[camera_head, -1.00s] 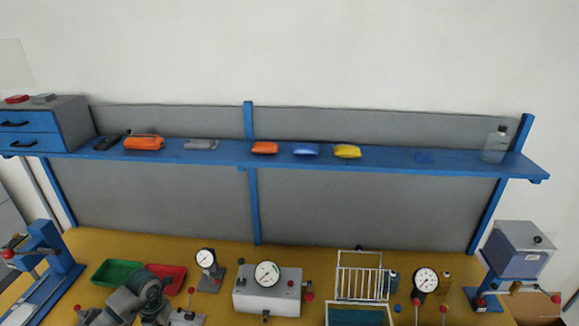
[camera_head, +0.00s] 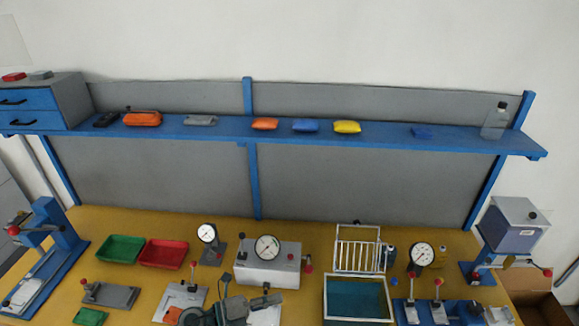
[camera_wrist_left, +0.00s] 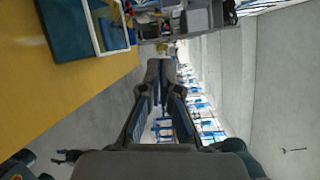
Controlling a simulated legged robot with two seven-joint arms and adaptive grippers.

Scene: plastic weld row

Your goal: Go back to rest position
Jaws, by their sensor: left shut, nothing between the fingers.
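My left gripper (camera_head: 236,308) is at the bottom middle of the head view, over the front of the yellow bench. In the left wrist view the fingers of this gripper (camera_wrist_left: 160,72) come together at the tips, with nothing held between them. The gripper hides part of a white sheet and a small fixture behind it. My right gripper is in neither view.
The bench holds green (camera_head: 120,249) and red (camera_head: 163,254) trays, dial gauges (camera_head: 267,248), a white rack (camera_head: 359,250), a teal-lined tray (camera_head: 357,298) and presses at both ends. A blue shelf (camera_head: 380,130) above carries pouches and a bottle (camera_head: 495,122).

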